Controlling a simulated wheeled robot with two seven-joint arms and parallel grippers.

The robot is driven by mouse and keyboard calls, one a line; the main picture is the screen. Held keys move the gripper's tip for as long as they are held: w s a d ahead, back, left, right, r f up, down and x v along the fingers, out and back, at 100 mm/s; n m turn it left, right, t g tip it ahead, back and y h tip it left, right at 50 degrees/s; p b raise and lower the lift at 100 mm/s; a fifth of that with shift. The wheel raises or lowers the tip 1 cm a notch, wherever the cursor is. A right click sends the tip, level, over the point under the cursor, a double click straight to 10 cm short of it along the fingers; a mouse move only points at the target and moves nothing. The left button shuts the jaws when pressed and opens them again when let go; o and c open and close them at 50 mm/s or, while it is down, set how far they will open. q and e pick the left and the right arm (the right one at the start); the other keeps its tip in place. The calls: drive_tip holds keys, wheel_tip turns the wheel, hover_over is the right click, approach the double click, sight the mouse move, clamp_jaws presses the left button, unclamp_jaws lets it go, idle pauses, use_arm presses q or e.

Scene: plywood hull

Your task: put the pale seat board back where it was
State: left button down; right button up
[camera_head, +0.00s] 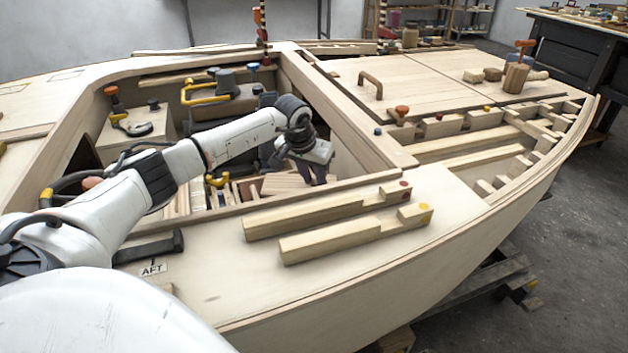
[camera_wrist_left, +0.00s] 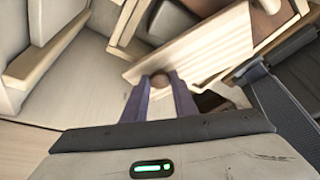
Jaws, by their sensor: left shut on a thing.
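My left gripper (camera_head: 312,178) reaches down into the open cockpit of the plywood hull. In the head view the board (camera_head: 283,184) lies low in the cockpit, partly hidden by my wrist. It looks tilted in the wrist view, and I cannot tell whether it touches what is below. My right gripper is not in view.
The cockpit coaming (camera_head: 350,110) surrounds the arm. Two notched beams (camera_head: 310,212) lie on the near side deck. A yellow-handled clamp (camera_head: 205,97) and other tools sit on the far side. The foredeck carries a hatch handle (camera_head: 370,82) and a mallet (camera_head: 515,75).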

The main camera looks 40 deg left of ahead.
use_arm(q)
drive_tip(key=shift+f, duration=0.1)
drive_tip(key=shift+f+b, duration=0.4)
drive_tip(key=shift+f, duration=0.25)
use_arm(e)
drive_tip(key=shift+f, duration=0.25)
use_arm(q)
drive_tip(key=c, duration=1.4)
unclamp_jaws()
drive_tip(key=shift+c, duration=0.2)
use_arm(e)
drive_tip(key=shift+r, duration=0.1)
use_arm(q)
drive_tip(key=shift+r, duration=0.1)
drive_tip(key=shift+r+p, duration=0.25)
drive_tip(key=shift+p, duration=0.05)
drive_tip(key=p+v, duration=0.2)
drive_tip(key=v, duration=1)
drive_tip(key=shift+r, duration=0.25)
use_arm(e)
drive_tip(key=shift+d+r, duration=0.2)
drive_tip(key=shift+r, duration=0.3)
